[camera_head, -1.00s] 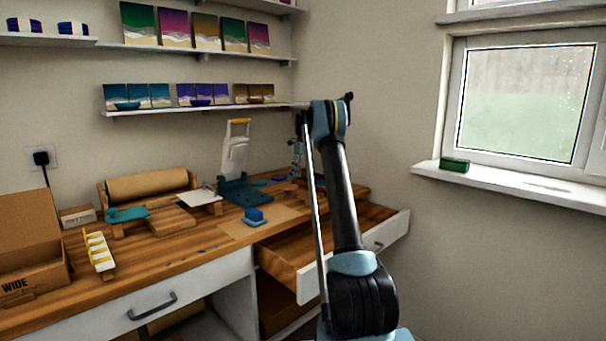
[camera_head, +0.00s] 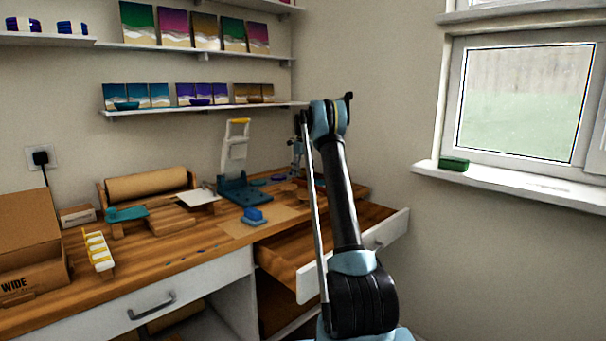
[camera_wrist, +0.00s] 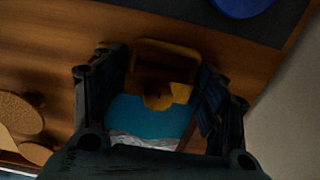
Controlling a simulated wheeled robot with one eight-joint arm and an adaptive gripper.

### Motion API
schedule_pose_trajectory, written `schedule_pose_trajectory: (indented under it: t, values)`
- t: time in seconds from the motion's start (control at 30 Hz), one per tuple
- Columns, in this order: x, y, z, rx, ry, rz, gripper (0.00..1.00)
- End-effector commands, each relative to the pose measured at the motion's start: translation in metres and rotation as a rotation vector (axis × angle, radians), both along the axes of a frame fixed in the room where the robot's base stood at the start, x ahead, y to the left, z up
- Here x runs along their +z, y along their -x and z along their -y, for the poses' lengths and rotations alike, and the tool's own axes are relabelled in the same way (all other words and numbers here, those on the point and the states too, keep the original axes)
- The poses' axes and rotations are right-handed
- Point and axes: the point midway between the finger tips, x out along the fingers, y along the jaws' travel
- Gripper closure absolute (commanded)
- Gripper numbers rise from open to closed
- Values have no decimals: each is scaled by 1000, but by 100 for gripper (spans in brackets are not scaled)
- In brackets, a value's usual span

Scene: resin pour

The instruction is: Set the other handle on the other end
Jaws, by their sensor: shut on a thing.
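In the wrist view, a yellow handle (camera_wrist: 165,60) lies between the two dark fingers of my gripper (camera_wrist: 160,88), which is shut on it. Directly behind and below it is a teal piece (camera_wrist: 145,112) with a white, wave-like edge, partly hidden by the gripper; I cannot tell whether the handle touches it. In the head view, my gripper (camera_head: 298,152) is small and partly hidden behind my arm, over the far right of the wooden bench (camera_head: 190,245). The handle cannot be made out there.
A dark mat with a blue disc (camera_wrist: 240,5) and round wooden discs (camera_wrist: 20,115) lie near my gripper. A white stand (camera_head: 235,150) with a blue base is to its left. An open drawer (camera_head: 300,255) sticks out at the front right.

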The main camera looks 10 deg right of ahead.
Motion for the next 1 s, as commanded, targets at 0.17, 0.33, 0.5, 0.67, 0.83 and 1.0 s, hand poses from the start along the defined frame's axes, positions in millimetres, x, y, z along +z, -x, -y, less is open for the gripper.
schedule_pose_trajectory:
  t: [0.17, 0.33, 0.5, 0.67, 0.83, 1.0]
  values:
    - [-6, -1, 1, -1, 0, -1, 76]
    - [-7, -1, 1, -1, 0, -1, 74]
    - [-7, -1, 0, 0, 0, 0, 19]
    - [-5, 0, 0, 0, -1, 1, 4]
    - [-3, 0, 0, 0, -1, 1, 4]
    - [-1, 0, 0, 0, -1, 1, 4]
